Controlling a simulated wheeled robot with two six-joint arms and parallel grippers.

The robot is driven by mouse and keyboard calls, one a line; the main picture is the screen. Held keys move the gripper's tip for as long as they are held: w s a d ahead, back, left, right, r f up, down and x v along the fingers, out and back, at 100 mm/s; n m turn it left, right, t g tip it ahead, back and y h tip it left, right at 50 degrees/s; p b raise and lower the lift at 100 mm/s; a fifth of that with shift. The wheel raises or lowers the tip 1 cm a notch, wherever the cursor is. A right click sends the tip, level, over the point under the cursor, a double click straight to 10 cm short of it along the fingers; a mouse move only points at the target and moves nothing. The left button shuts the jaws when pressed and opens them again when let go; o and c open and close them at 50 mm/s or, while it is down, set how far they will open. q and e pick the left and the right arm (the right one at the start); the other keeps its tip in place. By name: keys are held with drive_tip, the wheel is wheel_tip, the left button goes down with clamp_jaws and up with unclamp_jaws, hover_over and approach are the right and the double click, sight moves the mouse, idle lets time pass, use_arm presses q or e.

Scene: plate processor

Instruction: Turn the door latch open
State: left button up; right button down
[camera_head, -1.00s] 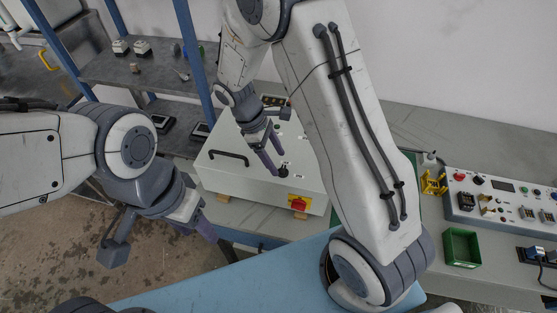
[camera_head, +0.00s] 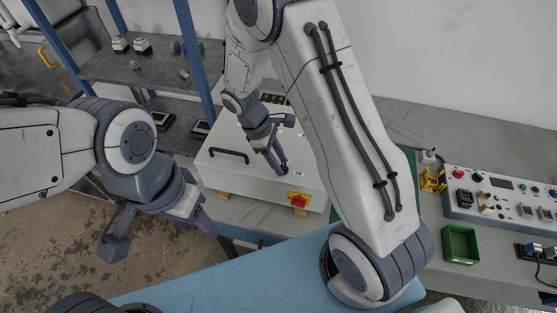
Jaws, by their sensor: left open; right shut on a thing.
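A white box-shaped unit (camera_head: 222,172) stands on the bench in the middle, with a black bar handle (camera_head: 230,156) on its top door. The door latch is a small dark knob on that door, right of the handle. My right gripper (camera_head: 279,168) comes down from above and is shut on the latch, its purple fingers hiding most of it. My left gripper (camera_head: 206,226) is open and empty, at the lower left in front of the unit and apart from it.
A red switch on a yellow plate (camera_head: 298,200) is on the unit's front. A blue-post shelf with small items stands behind left. At right are a green bin (camera_head: 460,244), a yellow holder (camera_head: 432,181) and a control panel (camera_head: 505,196). My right arm covers the centre right.

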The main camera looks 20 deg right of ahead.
drive_tip(key=shift+w, duration=0.1)
drive_tip(key=m, duration=0.1)
drive_tip(key=m+g+y, duration=0.1)
drive_tip(key=m, duration=0.1)
drive_tip(key=shift+w+d+m+p, duration=0.15)
drive_tip(key=shift+w+m+p, duration=0.05)
drive_tip(key=shift+m+p, duration=0.15)
drive_tip(key=m+y, duration=0.1)
drive_tip(key=m, duration=0.3)
drive_tip(key=shift+w+d+m+g+y, duration=0.1)
drive_tip(key=shift+d+m+g+y, duration=0.1)
drive_tip(key=shift+m+g+y, duration=0.15)
drive_tip(key=m, duration=0.1)
drive_tip(key=m+y, duration=0.1)
drive_tip(key=m, duration=0.2)
drive_tip(key=shift+d+y, duration=0.25)
drive_tip(key=shift+y, duration=0.1)
drive_tip(key=m+y, duration=0.1)
drive_tip(key=m, duration=0.4)
drive_tip(key=shift+d+y+p, duration=0.2)
drive_tip(key=shift+y+p, duration=0.1)
drive_tip(key=shift+y, duration=0.1)
drive_tip(key=shift+r+m, duration=0.1)
drive_tip(key=shift+m, duration=0.2)
drive_tip(key=c, duration=0.6)
unclamp_jaws()
drive_tip(key=shift+o, duration=0.8)
